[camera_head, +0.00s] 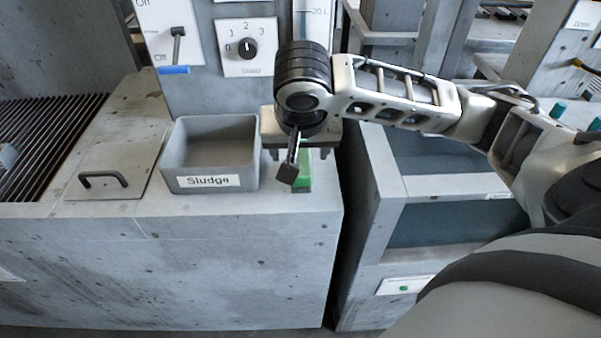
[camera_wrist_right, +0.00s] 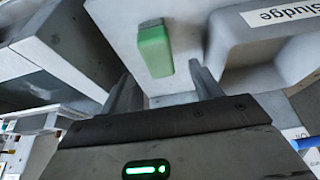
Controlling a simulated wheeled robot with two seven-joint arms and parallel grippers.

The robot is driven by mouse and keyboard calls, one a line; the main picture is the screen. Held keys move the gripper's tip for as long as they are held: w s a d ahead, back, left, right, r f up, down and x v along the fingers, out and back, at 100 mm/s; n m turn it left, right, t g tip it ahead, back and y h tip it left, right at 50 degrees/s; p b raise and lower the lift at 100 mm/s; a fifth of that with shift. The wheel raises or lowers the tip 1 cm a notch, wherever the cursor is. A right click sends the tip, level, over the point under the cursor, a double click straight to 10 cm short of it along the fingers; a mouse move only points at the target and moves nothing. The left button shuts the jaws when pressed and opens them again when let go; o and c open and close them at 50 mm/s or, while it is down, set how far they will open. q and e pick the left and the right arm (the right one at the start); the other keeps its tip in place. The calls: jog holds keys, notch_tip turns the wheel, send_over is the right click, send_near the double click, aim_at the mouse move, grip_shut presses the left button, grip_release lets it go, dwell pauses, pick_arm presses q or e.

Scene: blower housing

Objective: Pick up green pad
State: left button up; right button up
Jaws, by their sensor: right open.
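The green pad (camera_head: 304,171) sits on the grey counter top, just right of the Sludge bin, partly hidden behind my right gripper in the head view. In the right wrist view the green pad (camera_wrist_right: 154,50) shows as a green block lying ahead of the fingertips, roughly between the two fingers. My right gripper (camera_head: 300,155) is over the pad, pointing down; it also shows in the right wrist view (camera_wrist_right: 164,85). Its fingers are spread apart with nothing between them. My left gripper is not in view.
A grey bin labelled Sludge (camera_head: 211,155) stands close left of the pad. A hatch with a black handle (camera_head: 104,180) is further left. A dial panel (camera_head: 247,47) and a blue-tipped lever (camera_head: 174,69) are on the back wall. A gap separates the counter from the right-hand cabinet (camera_head: 430,187).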

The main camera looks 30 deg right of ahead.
aim_at(300, 161)
jog(key=shift+w+d+f, duration=0.1)
jog(key=shift+w+f, duration=0.1)
jog(key=shift+f, duration=0.35)
jog(key=x, duration=0.5)
jog(key=shift+s, duration=0.15)
jog(key=c, duration=1.2)
jog(key=shift+r, duration=0.15)
